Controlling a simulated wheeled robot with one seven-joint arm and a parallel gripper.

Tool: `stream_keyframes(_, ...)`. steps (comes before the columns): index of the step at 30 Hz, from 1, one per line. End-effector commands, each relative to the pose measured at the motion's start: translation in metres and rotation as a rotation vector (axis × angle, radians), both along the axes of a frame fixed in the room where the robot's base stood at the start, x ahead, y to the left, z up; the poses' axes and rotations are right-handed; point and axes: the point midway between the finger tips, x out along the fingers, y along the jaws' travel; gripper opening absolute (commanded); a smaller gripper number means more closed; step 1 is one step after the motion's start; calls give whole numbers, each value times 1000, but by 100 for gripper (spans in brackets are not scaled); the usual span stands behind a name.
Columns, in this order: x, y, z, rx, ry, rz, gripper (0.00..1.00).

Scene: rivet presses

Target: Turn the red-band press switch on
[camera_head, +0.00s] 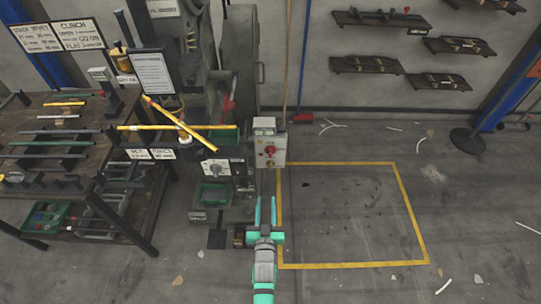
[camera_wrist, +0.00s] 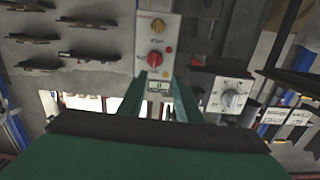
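A pale control box (camera_head: 279,158) stands on the press side, with a red rotary switch (camera_head: 270,151) on its front. In the wrist view, which looks upside down, the box (camera_wrist: 143,40) carries the red switch (camera_wrist: 155,58), a small orange lamp or button (camera_wrist: 158,25) and a small display (camera_wrist: 158,87). The switch's setting is too small to read, and I cannot make out a red band for sure. My gripper (camera_head: 266,203) is in front of and below the box. Its two teal fingers (camera_wrist: 157,98) are apart with nothing between them, short of the switch.
Left of the box is a grey dial panel (camera_head: 217,169), with yellow bars (camera_head: 180,129) crossed above it. A loaded workbench (camera_head: 75,110) stands farther left. The yellow-outlined floor area (camera_head: 350,215) to the right is clear. Shelves (camera_head: 380,18) hang on the back wall.

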Motion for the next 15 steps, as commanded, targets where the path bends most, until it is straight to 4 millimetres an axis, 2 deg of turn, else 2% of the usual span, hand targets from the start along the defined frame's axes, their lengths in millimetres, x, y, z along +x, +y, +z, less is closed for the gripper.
stream_keyframes(1,24,-3,5,-7,-12,2,31)
stream_keyframes(6,78,-10,17,-25,-31,6,31)
stream_keyframes(9,98,-14,22,-34,-36,6,31)
stream_keyframes(15,114,-16,26,-39,-40,8,31)
